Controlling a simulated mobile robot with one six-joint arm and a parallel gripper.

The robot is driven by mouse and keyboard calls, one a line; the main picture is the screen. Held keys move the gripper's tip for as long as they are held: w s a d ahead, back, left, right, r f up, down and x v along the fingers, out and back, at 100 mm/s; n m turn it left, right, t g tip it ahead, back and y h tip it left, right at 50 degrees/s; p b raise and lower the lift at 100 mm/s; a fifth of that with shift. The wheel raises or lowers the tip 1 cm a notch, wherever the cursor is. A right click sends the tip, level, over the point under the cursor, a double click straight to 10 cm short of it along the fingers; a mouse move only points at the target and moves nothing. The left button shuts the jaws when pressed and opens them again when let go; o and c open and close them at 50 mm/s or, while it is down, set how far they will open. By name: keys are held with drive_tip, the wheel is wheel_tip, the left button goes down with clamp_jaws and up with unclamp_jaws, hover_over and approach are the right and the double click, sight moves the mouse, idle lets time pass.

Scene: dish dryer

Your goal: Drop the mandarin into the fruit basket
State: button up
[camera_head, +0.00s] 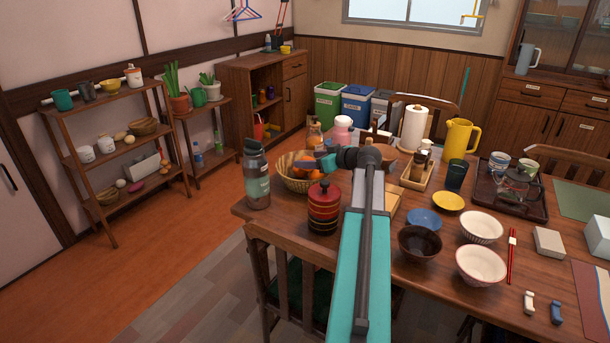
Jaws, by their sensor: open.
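The fruit basket (291,183) is a woven bowl on the left end of the wooden table. Orange fruit (314,174) shows inside it, close to my gripper. I cannot tell which of the fruit is the mandarin. My gripper (311,165) is over the right part of the basket, pointing left, with its jaws open. It partly covers the fruit and the basket's far right rim. I cannot tell whether the fingers touch any fruit.
A grey-green bottle (257,178) stands left of the basket. A red and black striped stacked container (323,208) stands in front of it. Right of my arm are a dark bowl (419,244), a blue bowl (424,219) and a paper towel roll (413,128).

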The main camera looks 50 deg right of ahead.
drive_tip(key=v, duration=1.3)
drive_tip(key=shift+s+r+p, duration=0.15)
drive_tip(key=shift+s+p, duration=0.15)
drive_tip(key=shift+p, duration=0.05)
drive_tip(key=shift+r, duration=0.15)
